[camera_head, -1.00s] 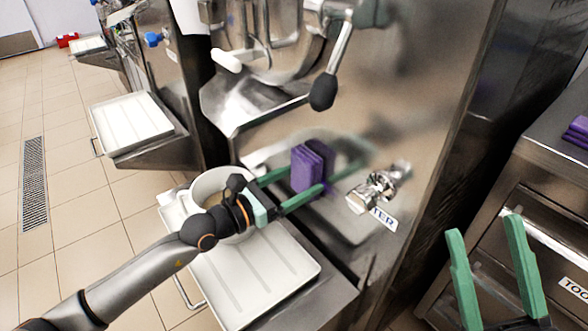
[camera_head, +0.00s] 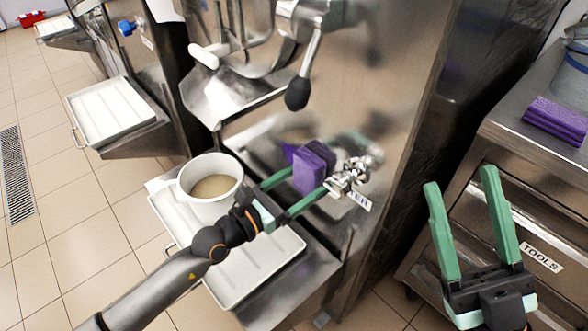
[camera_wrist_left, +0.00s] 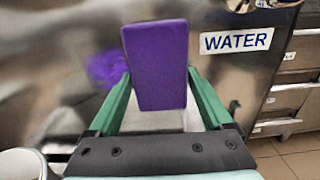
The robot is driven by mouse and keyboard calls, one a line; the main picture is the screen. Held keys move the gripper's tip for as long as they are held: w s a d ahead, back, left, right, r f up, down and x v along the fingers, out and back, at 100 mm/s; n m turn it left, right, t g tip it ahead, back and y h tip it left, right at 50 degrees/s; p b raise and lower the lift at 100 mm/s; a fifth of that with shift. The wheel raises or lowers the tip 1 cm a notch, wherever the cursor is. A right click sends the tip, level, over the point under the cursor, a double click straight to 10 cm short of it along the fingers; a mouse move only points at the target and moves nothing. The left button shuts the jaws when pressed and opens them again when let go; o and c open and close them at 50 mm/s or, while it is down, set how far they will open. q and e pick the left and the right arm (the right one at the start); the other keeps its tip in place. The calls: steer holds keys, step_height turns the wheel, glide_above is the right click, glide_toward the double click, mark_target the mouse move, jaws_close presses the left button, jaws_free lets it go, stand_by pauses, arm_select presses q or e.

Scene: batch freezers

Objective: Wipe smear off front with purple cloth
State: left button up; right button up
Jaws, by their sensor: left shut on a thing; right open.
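The purple cloth (camera_head: 309,172) is a folded block between the fingers of my left gripper (camera_head: 308,183), which is shut on it. It is at the freezer's steel front (camera_head: 372,95), just left of the metal tap. In the left wrist view the cloth (camera_wrist_left: 156,65) stands upright between the green fingers (camera_wrist_left: 160,78). A purple reflection shows beside it on the steel; I cannot tell whether the cloth touches the front. I cannot clearly make out a smear among the blurred reflections. My right gripper (camera_head: 461,180) is open and empty at the right, before the tool drawers.
The tap (camera_head: 350,175) juts out beside the cloth, above the WATER label (camera_wrist_left: 236,41). A white pot (camera_head: 212,205) stands on the white tray (camera_head: 258,268) below. A black-knobbed lever (camera_head: 298,94) hangs above. Folded purple cloths (camera_head: 556,119) lie on the right counter.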

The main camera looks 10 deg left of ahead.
arm_select(q)
steer(key=shift+s+d, duration=0.25)
steer(key=shift+w+d, duration=0.1)
